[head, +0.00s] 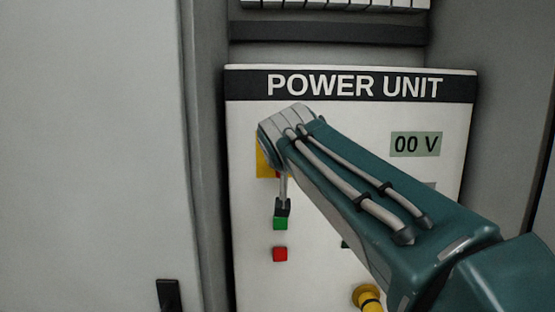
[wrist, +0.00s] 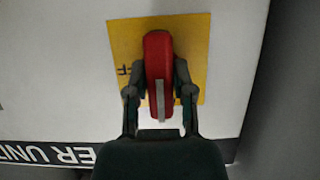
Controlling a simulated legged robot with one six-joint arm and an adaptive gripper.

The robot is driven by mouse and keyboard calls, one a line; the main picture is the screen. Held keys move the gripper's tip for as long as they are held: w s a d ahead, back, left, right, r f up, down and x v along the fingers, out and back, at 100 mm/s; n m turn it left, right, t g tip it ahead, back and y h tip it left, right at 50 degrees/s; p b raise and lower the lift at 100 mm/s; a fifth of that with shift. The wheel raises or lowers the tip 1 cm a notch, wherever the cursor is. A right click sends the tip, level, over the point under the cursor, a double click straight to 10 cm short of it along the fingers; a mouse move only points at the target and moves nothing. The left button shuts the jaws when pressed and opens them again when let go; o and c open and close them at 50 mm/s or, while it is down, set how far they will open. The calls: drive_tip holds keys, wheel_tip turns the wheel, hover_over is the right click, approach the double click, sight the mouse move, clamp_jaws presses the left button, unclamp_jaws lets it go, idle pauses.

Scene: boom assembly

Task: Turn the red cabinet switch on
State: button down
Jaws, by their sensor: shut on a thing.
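The red switch (wrist: 158,58) is a long rounded handle on a yellow plate (wrist: 196,32) in the wrist view. A pale stripe runs along its lower part. Part of an "FF" label shows on the plate to its left. My gripper (wrist: 161,78) has one finger on each side of the handle and is shut on it. In the head view my arm covers most of the switch, and only an edge of the yellow plate (head: 262,160) shows. The white power unit panel (head: 250,270) has a display (head: 415,144) reading "00 V".
A green button (head: 280,223) and a red button (head: 280,254) sit below the switch on the panel. A yellow round part (head: 367,297) is at the bottom. A grey door (head: 95,150) with a black handle (head: 168,295) stands at the left.

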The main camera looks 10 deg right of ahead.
drive_tip(key=shift+w+f, duration=0.15)
drive_tip(key=shift+f, duration=0.15)
drive_tip(key=c, duration=0.8)
unclamp_jaws()
drive_tip(key=o, duration=0.3)
drive_tip(key=shift+w+a, duration=0.1)
drive_tip(key=shift+w, duration=0.05)
drive_tip(key=shift+r, duration=0.1)
drive_tip(key=shift+s+r, duration=0.15)
drive_tip(key=shift+s, duration=0.1)
drive_tip(key=v, duration=1.1)
drive_tip(key=shift+s+a, duration=0.1)
drive_tip(key=shift+s, duration=0.05)
